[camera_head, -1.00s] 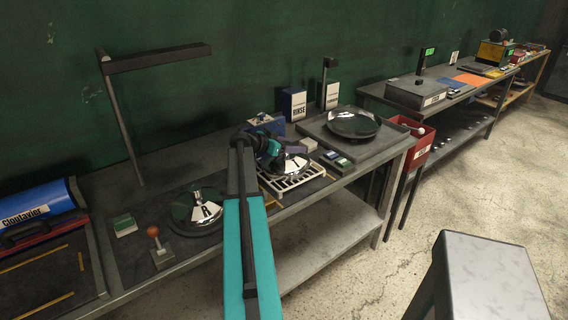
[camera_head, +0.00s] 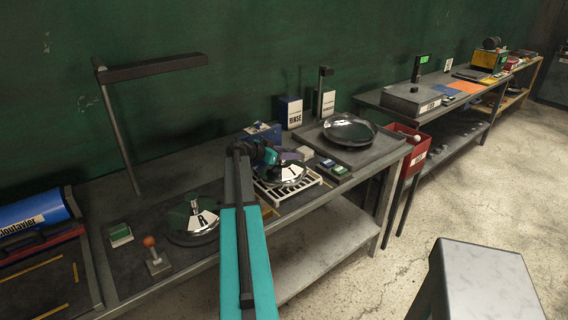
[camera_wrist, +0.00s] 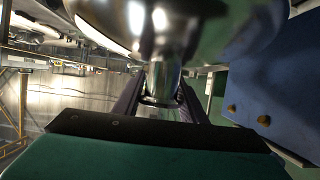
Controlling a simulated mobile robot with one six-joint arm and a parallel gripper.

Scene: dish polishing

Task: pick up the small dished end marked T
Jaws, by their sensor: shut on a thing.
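The small dished end marked T (camera_head: 292,174) is a shiny metal dish with a white label, at the white slatted rack (camera_head: 270,194) in the head view. My gripper (camera_wrist: 162,95) is shut on its short metal stem. The stem stands between both fingers in the wrist view, and the polished dish (camera_wrist: 165,22) fills the top of that picture. Whether the dish touches the rack or hangs just above it I cannot tell. In the head view my arm hides part of the rack's left side.
Another shiny dished end, marked R (camera_head: 193,222), lies on the bench to the left, near a red-knobbed lever (camera_head: 150,243). A large dark dish (camera_head: 349,128) lies on the grey tray at right. RINSE box (camera_head: 291,112) and blue box (camera_head: 262,133) stand behind.

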